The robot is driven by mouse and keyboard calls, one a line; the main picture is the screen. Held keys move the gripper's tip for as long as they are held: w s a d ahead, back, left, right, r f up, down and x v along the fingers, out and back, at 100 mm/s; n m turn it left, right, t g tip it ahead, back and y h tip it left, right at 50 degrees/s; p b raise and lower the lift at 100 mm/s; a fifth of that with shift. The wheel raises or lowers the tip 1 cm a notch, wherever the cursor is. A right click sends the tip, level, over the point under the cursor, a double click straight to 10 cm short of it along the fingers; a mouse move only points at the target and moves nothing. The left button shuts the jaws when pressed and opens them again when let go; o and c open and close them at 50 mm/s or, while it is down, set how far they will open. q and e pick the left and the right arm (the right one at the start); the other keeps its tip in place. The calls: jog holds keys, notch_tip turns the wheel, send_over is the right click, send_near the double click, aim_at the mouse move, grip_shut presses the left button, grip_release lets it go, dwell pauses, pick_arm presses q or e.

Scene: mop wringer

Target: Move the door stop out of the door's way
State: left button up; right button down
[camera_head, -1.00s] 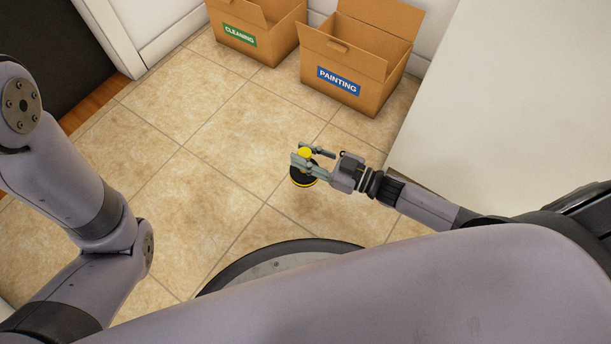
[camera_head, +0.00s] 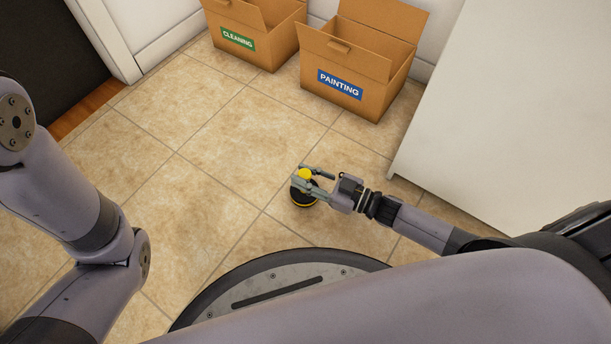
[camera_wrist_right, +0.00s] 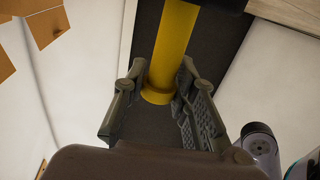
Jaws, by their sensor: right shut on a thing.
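The door stop (camera_head: 304,198) has a round black base with a yellow rim and a yellow knob on top. It is in the middle of the head view, over the tile floor. My right gripper (camera_head: 299,176) reaches it from the right and is shut on its yellow part. In the right wrist view, the yellow stem (camera_wrist_right: 174,45) shows between the two fingers (camera_wrist_right: 163,68). I cannot tell whether the base touches the floor. My left arm shows at the left, but its gripper is out of view.
A dark door (camera_head: 38,55) with a wooden threshold (camera_head: 88,110) is at upper left. Cardboard boxes labelled CLEANING (camera_head: 255,40) and PAINTING (camera_head: 345,85) stand along the back. A large white panel (camera_head: 500,110) is at right. The tiles left of the door stop are clear.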

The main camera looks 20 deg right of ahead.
jog(key=c, duration=1.3)
grip_release()
jog(key=shift+f, duration=0.1)
jog(key=shift+r, duration=0.2)
jog(key=p+v, duration=0.4)
jog(key=v, duration=0.8)
jog(key=shift+p, duration=0.35)
